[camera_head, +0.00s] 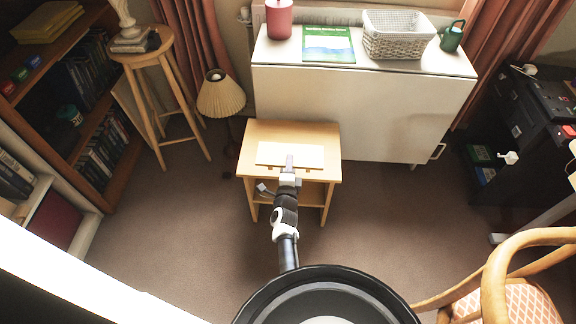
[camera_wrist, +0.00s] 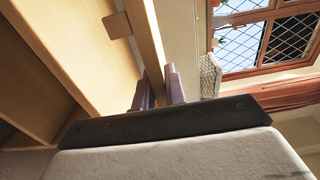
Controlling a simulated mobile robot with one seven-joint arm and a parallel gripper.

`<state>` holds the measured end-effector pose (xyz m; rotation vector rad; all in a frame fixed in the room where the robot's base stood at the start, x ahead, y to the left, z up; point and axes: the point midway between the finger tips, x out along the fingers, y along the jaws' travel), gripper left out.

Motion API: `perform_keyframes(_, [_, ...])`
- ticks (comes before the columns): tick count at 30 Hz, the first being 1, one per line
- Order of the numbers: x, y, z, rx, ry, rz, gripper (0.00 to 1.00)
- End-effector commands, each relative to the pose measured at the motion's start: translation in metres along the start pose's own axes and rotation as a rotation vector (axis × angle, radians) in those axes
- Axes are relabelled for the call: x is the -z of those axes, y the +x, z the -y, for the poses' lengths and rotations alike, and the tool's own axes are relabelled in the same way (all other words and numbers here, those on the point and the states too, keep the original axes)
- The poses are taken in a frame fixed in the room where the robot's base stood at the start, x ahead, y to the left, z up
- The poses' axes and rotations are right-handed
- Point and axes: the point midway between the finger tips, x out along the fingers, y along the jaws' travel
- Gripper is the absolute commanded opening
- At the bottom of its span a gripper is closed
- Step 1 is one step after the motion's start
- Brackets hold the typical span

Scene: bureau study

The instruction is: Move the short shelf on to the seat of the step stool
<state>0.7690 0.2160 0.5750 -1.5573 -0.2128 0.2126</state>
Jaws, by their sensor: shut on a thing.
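The short shelf (camera_head: 273,153) is a pale, flat rectangular board over the seat of the step stool (camera_head: 255,133) in the head view. The stool is light wood, with a lower shelf between its legs. My gripper (camera_head: 289,168) is shut on the shelf's near edge, around its middle. In the wrist view, the fingers (camera_wrist: 158,88) pinch the shelf (camera_wrist: 144,35) edge-on. The seat surface (camera_wrist: 75,35) lies close beside it. I cannot tell whether the shelf touches the seat. My gripper hides part of the shelf and stool front.
A white cabinet (camera_head: 350,110) stands behind the stool, bearing a basket (camera_head: 396,40), green book (camera_head: 328,45) and red canister (camera_head: 279,18). A pleated lamp (camera_head: 221,98) and tall stool (camera_head: 150,57) stand left. A wooden chair (camera_head: 497,272) is front right. Carpet is clear around the stool.

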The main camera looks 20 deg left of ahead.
Motion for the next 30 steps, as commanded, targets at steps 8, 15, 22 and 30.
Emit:
perform_keyframes(8, [-0.006,0.003,-0.01,0.0,-0.004,0.01,0.0])
perform_keyframes(15, [-0.005,0.003,-0.032,0.001,-0.004,0.009,0.0])
perform_keyframes(22, [-0.005,0.003,-0.055,0.001,-0.003,0.009,0.0])
perform_keyframes(30, [-0.005,0.003,-0.08,0.001,-0.003,0.008,0.0])
